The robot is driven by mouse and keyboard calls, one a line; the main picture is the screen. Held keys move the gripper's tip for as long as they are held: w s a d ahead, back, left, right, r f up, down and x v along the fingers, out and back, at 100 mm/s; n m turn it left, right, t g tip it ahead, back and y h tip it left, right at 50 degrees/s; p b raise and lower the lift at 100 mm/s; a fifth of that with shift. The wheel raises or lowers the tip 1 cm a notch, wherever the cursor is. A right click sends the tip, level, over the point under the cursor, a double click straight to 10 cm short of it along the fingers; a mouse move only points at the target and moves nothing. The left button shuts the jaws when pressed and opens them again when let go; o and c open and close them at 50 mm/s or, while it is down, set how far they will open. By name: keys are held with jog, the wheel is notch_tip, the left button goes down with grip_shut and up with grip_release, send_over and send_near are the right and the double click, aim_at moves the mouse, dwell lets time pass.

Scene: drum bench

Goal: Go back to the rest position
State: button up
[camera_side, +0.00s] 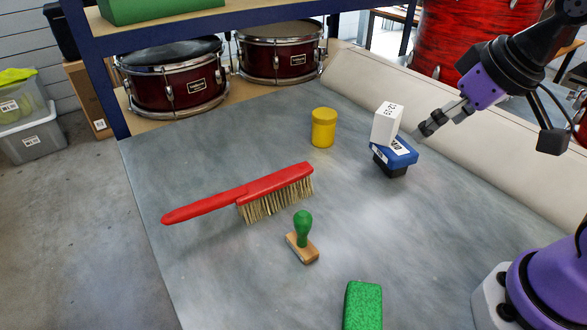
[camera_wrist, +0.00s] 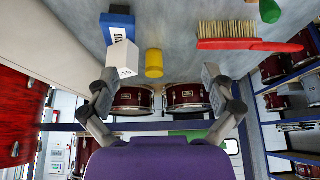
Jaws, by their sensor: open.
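My gripper (camera_side: 432,122) hangs in the air at the right of the side view, over the back right of the bench. In the wrist view my gripper (camera_wrist: 160,76) shows its two fingers spread wide with nothing held between them. A white box (camera_side: 387,124) with dark print rests on a blue block (camera_side: 403,152) with a black lower part, left of my fingers and apart from them. The white box (camera_wrist: 122,60) and blue block (camera_wrist: 117,27) also show near the left finger in the wrist view.
A yellow jar (camera_side: 323,128), a red-handled brush (camera_side: 240,195), a green-knobbed stamp (camera_side: 303,240) and a green sponge (camera_side: 362,305) are spread on the grey bench top (camera_side: 190,270). Red drums (camera_side: 175,80) stand on a shelf behind. A pale padded edge (camera_side: 460,140) runs along the right.

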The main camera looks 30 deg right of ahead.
jog(key=shift+s+a+f, duration=0.1)
jog(key=shift+s+f, duration=0.25)
jog(key=shift+s, duration=0.3)
jog(key=shift+s+f, duration=0.3)
jog(key=shift+s, duration=0.3)
dwell(0.3)
